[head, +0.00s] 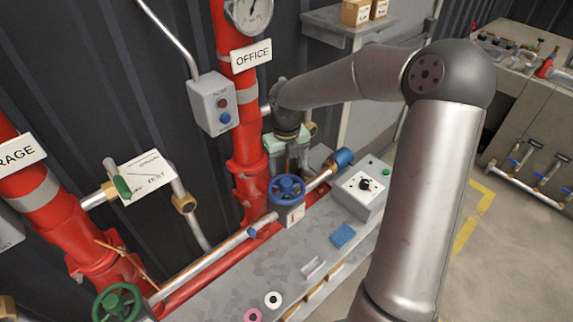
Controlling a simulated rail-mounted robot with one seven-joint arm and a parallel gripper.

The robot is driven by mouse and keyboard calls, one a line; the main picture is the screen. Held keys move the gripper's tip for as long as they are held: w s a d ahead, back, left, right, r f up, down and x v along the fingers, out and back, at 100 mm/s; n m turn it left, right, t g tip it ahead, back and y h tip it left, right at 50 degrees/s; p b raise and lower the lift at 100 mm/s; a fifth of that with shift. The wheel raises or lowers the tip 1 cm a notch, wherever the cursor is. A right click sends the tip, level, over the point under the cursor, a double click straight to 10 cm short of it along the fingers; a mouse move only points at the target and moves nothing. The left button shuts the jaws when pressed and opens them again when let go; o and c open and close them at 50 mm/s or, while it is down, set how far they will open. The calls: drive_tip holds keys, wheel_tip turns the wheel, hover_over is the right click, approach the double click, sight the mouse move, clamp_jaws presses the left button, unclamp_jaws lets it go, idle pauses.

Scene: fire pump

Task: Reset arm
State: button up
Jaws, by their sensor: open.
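My arm (440,200) reaches in from the right, bends at a dark elbow and runs left toward the red riser marked OFFICE (248,180). My gripper (291,163) points down just right of that riser, above and behind the blue handwheel (286,189). It is small in the view, but its jaws are open. I see nothing held between them. Whether the gripper touches the pipework behind it, I cannot tell. The blue handwheel sits on a steel pipe in front of the gripper.
A grey button box (213,103) hangs left of the riser. A control box with a black knob (361,188), a blue cloth or pad (342,236) and rings lie on the grey bench (230,296). A green handwheel (118,303) is at lower left. Open floor (520,240) lies right.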

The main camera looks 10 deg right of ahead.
drive_tip(key=s+r+n+b, duration=0.2)
drive_tip(key=s+n, duration=1.1)
drive_tip(key=n, duration=0.3)
drive_tip(key=s+r+n+t+b, duration=0.1)
drive_tip(key=s+n+b, duration=0.1)
drive_tip(key=s+n, duration=1.1)
drive_tip(key=n, duration=0.4)
drive_tip(key=shift+s+r+n, duration=0.3)
drive_tip(key=shift+s+r, duration=0.1)
